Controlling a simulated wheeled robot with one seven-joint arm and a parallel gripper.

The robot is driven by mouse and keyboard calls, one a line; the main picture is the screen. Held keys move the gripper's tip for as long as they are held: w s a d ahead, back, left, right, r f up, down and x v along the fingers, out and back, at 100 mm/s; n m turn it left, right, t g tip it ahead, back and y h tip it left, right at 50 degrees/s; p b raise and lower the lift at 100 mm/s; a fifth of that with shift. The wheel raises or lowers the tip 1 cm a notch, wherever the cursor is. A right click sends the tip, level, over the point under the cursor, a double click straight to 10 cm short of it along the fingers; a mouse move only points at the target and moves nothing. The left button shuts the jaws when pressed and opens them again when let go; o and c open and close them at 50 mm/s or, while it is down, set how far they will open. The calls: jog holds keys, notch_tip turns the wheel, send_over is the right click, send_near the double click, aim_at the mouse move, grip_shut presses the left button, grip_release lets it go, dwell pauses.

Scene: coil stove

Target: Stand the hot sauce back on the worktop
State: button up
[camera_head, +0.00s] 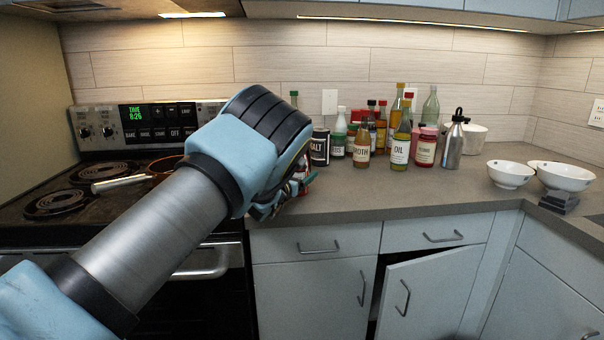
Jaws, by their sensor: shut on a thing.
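My gripper (283,203) is at the front edge of the worktop, just right of the stove. It is shut on a mostly hidden thing; a red part of it, which looks like the hot sauce (305,172), shows beside the fingers. The wrist hides its shape, its tilt and whether its base touches the worktop. The grey worktop (400,205) runs right from the stove.
Several bottles and jars stand at the back, including a dark salt can (320,148), a broth bottle (361,150) and an oil bottle (400,152). White bowls (509,175) stand at right. The front worktop strip is clear. A cupboard door (430,290) is ajar below. A pan (160,170) sits on the stove.

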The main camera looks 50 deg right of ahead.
jog(key=o, duration=1.4)
jog(key=shift+o, duration=0.2)
jog(key=b+v, duration=0.4)
jog(key=v, duration=0.8)
